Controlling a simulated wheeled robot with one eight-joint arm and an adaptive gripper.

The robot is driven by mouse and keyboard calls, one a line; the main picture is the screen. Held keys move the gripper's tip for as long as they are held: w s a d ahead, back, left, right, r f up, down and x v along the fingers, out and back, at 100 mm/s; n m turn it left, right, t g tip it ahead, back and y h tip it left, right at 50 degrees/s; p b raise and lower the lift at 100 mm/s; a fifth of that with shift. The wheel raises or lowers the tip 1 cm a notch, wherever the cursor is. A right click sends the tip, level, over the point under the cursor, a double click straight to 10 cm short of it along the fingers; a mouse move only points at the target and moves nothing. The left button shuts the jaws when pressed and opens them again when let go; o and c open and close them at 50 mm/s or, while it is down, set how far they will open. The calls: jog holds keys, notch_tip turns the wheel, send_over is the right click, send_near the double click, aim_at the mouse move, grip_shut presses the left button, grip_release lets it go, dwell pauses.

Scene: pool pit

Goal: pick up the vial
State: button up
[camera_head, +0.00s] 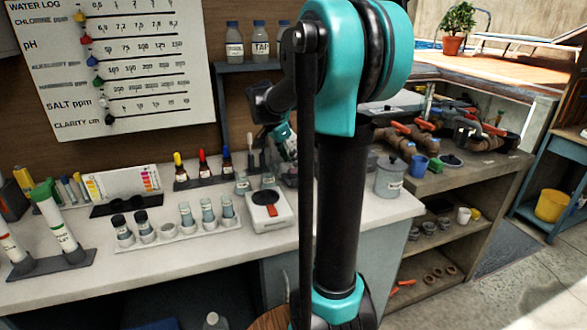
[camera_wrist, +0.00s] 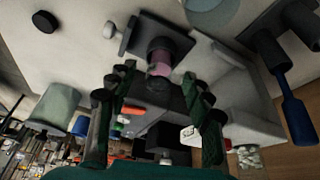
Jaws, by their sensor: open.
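In the wrist view, a small vial (camera_wrist: 160,62) with pinkish contents and a dark rounded top stands in a dark grey block beside a pale casing. My gripper (camera_wrist: 157,82) is open, its two dark green fingers pointing towards the vial, one on each side in the picture. I cannot tell whether the fingertips are level with it, and I see no contact. In the head view, my gripper is mostly hidden behind my upright arm, above the back of the white counter (camera_head: 290,237). I cannot make out the pinkish vial there.
A rack of several vials and cups (camera_head: 175,232) stands on the counter, left of a white device (camera_head: 269,212). Dropper bottles (camera_head: 202,165) stand behind. A grey lidded canister (camera_head: 390,178) is to the right.

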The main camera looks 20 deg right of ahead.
jog(key=shift+d+f, duration=0.15)
jog(key=shift+f, duration=0.4)
jog(key=c, duration=1.1)
jog(key=shift+r, duration=0.1)
notch_tip(320, 180, up, 20)
jog(key=shift+f, duration=0.1)
